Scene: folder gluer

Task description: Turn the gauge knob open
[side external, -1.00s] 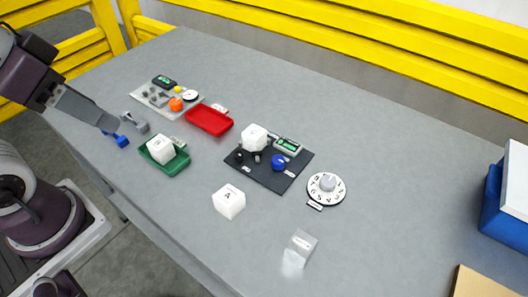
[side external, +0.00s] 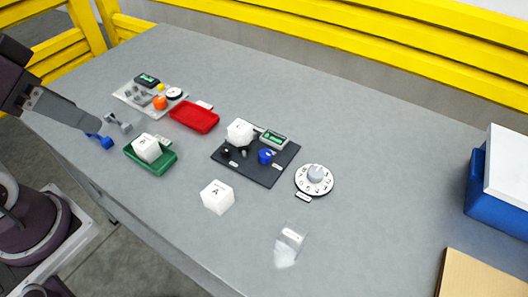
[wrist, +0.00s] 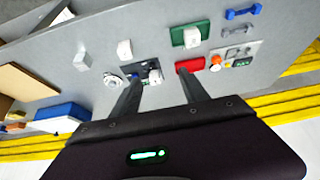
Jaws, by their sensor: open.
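A round white dial with black marks (side external: 314,187) lies flat on the grey table, with a grey knob (side external: 316,174) standing in its middle. A small label lies at its near edge. The dial also shows in the wrist view (wrist: 112,80), left of my fingers. Beside it is a black board (side external: 254,170) with a blue knob (side external: 266,156), a white cube marked C (side external: 240,132) and a green-screened device. My gripper (wrist: 160,76) is open and empty, its fingers spread wide. In the side view its finger end is at the far left, well away from the dial.
A white cube marked A (side external: 217,197) and a clear block (side external: 290,240) stand near the dial. A green tray (side external: 166,164) holds a cube; a red tray (side external: 194,116) lies behind. A blue box (side external: 480,190) is at the right. Table behind the dial is clear.

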